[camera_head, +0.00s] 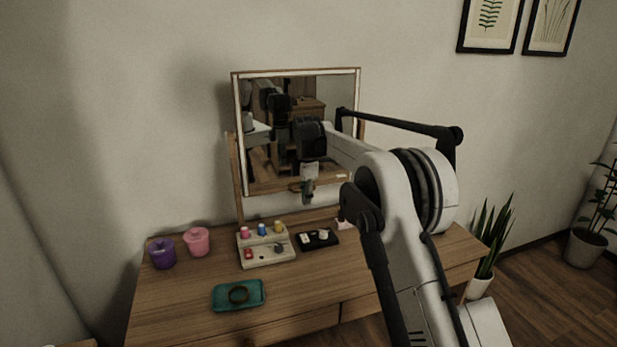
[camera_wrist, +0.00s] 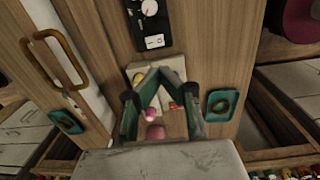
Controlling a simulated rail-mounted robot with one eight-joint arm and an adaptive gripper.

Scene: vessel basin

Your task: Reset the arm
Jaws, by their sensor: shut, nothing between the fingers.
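My arm reaches over the wooden table toward the mirror, and my gripper (camera_head: 308,195) hangs fingers down in front of the glass, above the table. The gripper is shut and empty, apart from the things on the table. In the wrist view the gripper's fingers (camera_wrist: 155,72) close together in the middle, in front of a pale board. They hide part of that board and the small coloured pieces behind them.
The mirror (camera_head: 262,180) stands behind. The table's front left is clear.

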